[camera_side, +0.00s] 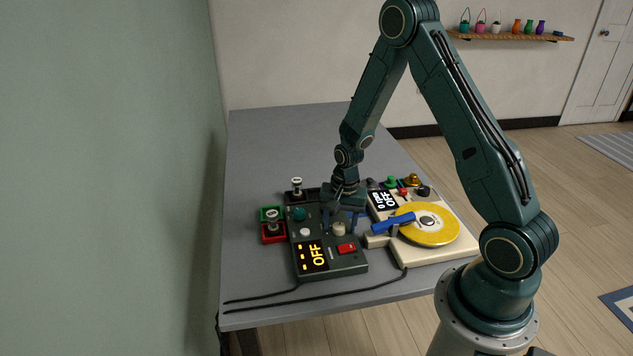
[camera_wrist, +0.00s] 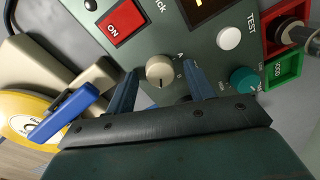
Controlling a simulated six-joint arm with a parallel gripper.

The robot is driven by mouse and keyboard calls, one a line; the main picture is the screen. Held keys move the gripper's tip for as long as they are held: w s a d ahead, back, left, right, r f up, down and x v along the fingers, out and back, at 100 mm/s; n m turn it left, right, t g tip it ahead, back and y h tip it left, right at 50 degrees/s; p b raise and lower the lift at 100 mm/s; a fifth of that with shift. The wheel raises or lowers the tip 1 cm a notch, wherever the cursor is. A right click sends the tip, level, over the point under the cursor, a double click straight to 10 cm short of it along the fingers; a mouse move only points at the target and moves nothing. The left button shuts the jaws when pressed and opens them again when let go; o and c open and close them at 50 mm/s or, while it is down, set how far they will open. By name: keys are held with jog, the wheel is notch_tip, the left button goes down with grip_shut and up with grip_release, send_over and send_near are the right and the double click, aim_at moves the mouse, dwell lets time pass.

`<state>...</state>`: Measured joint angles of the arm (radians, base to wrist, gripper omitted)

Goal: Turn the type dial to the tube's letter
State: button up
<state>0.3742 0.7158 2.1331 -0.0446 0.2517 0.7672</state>
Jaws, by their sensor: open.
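The type dial is a cream round knob (camera_wrist: 160,70) on the dark green tester (camera_side: 325,267); it also shows in the side view (camera_side: 338,229). A short dark mark is on the knob's lower part in the wrist view. Small letters sit beside it, only an A fairly clear. My gripper (camera_wrist: 162,82) is open, its two blue fingers on either side of the dial with gaps visible; I cannot tell their exact height. One tube (camera_side: 272,214) stands at the red bin, and another (camera_side: 297,183) stands at the tester's far edge. I cannot read the letter on either.
The tester carries a red switch (camera_side: 347,248), a white button (camera_wrist: 229,38), a teal knob (camera_wrist: 243,79) and a display reading OFF (camera_side: 315,255). Red (camera_side: 272,238) and green (camera_side: 268,210) bins stand left. A cream machine with a yellow disc (camera_side: 440,236) and blue arm stands right.

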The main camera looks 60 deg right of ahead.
jog(key=shift+r, duration=0.1)
notch_tip(320, 180, up, 14)
jog(key=shift+s+d, duration=0.15)
jog(key=shift+s, duration=0.2)
dwell(0.6)
notch_tip(320, 180, up, 12)
jog(key=n+t, duration=0.2)
jog(key=n, duration=0.4)
send_over(342, 227)
jog(key=s+a, duration=0.6)
jog(key=a, duration=0.1)
jog(key=s+a+r+n+t, duration=0.1)
jog(key=s+a+r+n, duration=0.1)
jog(key=s, duration=0.4)
jog(key=s+a+r+n+t, duration=0.2)
jog(key=s+a+r+n, duration=0.1)
jog(key=s+a+n, duration=0.1)
jog(key=shift+s+r+n, duration=0.3)
jog(key=shift+s+n, duration=0.2)
jog(key=shift+s, duration=0.5)
jog(key=shift+w, duration=0.1)
